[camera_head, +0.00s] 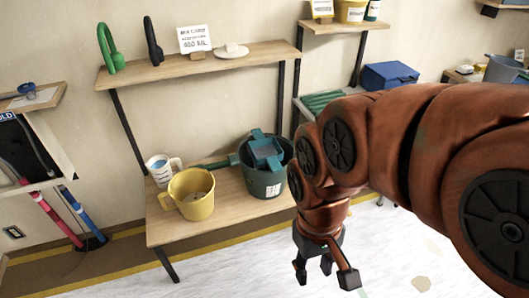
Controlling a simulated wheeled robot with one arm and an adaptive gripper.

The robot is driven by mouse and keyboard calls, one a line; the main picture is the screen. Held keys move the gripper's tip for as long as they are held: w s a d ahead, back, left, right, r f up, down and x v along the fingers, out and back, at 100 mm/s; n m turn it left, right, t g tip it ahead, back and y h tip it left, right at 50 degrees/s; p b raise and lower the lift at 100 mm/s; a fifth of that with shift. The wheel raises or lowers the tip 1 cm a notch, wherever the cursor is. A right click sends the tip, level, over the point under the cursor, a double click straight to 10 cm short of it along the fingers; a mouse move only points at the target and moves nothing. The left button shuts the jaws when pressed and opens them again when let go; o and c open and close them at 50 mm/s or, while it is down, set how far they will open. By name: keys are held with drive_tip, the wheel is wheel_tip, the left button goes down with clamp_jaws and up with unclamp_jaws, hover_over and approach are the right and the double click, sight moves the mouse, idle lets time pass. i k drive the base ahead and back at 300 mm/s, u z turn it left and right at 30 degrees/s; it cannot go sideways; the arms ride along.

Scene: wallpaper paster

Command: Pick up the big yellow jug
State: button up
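A big yellow jug (193,200) stands upright on the lower wooden shelf of the rack, near its left front. Its handle sticks out to the left and its open top faces up. My gripper (326,277) hangs from my orange-brown arm at the lower right, over the pale floor, apart from the jug and to its right. Its dark fingers point down and are spread, with nothing between them.
A white and blue cup (161,166) stands behind the jug. A dark green bucket (264,184) with a teal tool in it stands to its right. The upper shelf (200,63) runs above. A blue box (389,76) sits further right.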

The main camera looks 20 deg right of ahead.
sight(191, 190)
drive_tip(key=u, duration=4.25)
drive_tip(key=k, duration=0.7)
drive_tip(key=z, duration=1.35)
